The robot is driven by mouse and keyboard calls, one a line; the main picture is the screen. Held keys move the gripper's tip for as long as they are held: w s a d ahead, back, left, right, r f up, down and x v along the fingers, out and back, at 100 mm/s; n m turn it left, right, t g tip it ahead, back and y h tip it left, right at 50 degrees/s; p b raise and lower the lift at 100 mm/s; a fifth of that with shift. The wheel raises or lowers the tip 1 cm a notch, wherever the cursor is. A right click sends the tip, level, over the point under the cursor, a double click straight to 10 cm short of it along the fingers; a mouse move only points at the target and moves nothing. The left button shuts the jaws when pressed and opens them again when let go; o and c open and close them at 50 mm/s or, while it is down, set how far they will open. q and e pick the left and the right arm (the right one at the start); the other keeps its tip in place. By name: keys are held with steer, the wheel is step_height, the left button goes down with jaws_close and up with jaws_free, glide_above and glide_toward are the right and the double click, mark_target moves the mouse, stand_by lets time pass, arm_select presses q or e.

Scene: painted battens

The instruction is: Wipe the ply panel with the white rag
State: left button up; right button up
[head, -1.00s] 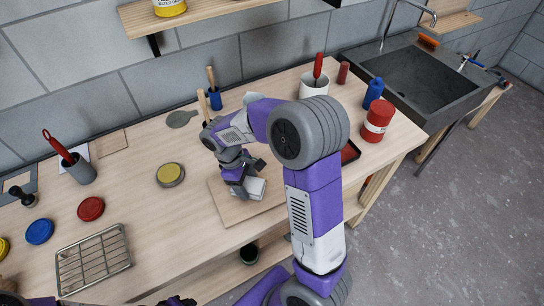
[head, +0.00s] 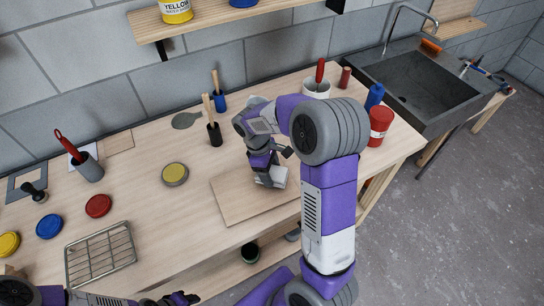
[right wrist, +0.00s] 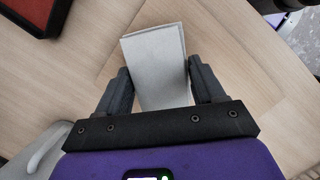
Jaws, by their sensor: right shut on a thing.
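The ply panel (head: 236,204) is a pale wooden board lying flat on the workbench, in front of my right arm. My right gripper (head: 268,178) is over the panel's right part and is shut on the white rag (head: 279,174). In the right wrist view the rag (right wrist: 156,62) is a folded pale block between the two dark fingers of the gripper (right wrist: 160,88), low over the wood. I cannot tell whether it touches the panel. My left gripper (head: 180,299) is at the bottom edge of the head view, dark and partly cut off; its jaws are unclear.
A wire rack (head: 100,255) and red (head: 98,206), blue (head: 49,227) and yellow (head: 175,174) lids lie left of the panel. A black brush pot (head: 215,135) stands behind it. A red can (head: 379,125) and blue bottle (head: 374,96) stand right, near the sink (head: 425,85).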

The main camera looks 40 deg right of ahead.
steer(key=shift+r+p, duration=2.35)
steer(key=shift+r, duration=0.6)
steer(key=shift+a, duration=0.1)
